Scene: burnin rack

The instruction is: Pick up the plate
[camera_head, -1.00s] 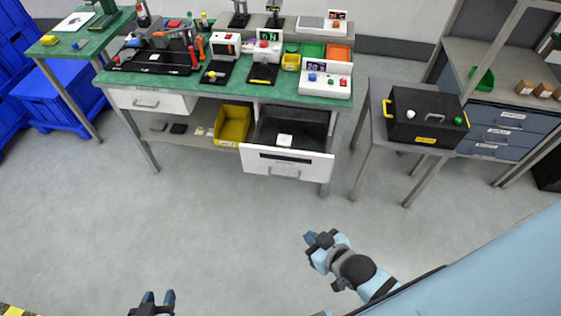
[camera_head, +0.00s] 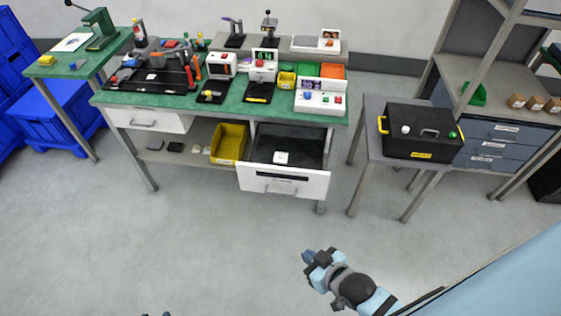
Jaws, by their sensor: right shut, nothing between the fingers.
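No thing shows clearly as a plate. A small white flat piece (camera_head: 281,158) lies in the open drawer (camera_head: 284,180) of the green-topped bench and may be it, but it is too small to tell. My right gripper (camera_head: 308,257) is shut and empty, over the floor in front of the bench and well short of the drawer. Only the tips of my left gripper (camera_head: 155,314) show at the bottom edge, far from the bench. The rest of it is out of the picture.
The bench top (camera_head: 130,104) holds several devices and bins. A yellow bin (camera_head: 229,143) sits on the shelf left of the drawer. A black case (camera_head: 422,132) stands on a grey side table at right. The floor (camera_head: 200,235) in front is clear.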

